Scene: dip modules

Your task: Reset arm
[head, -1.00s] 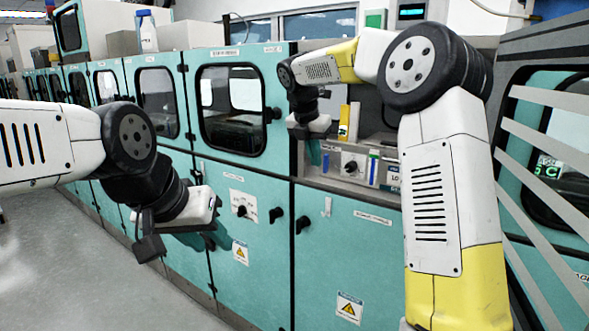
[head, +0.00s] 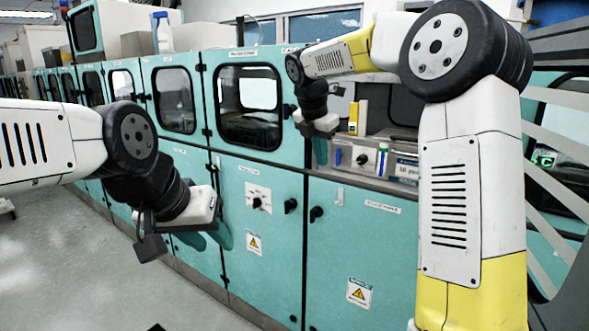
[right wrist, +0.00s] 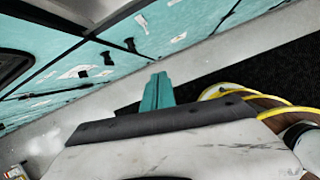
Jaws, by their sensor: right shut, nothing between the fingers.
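My left gripper (head: 207,241) hangs at the left of the head view in front of the teal cabinets. Its two teal fingers look apart, with nothing seen between them, though they blend with the cabinet colour. My right arm reaches from the right side of the head view. Its gripper (head: 320,150) points down in front of the grey shelf recess, partly lost against the background. In the right wrist view the right gripper's teal fingers (right wrist: 158,92) are together and empty.
A row of teal cabinets (head: 258,190) with dark windows and knobs runs along the wall. A shelf recess (head: 375,180) holds small modules and a yellow-and-white item (head: 358,118).

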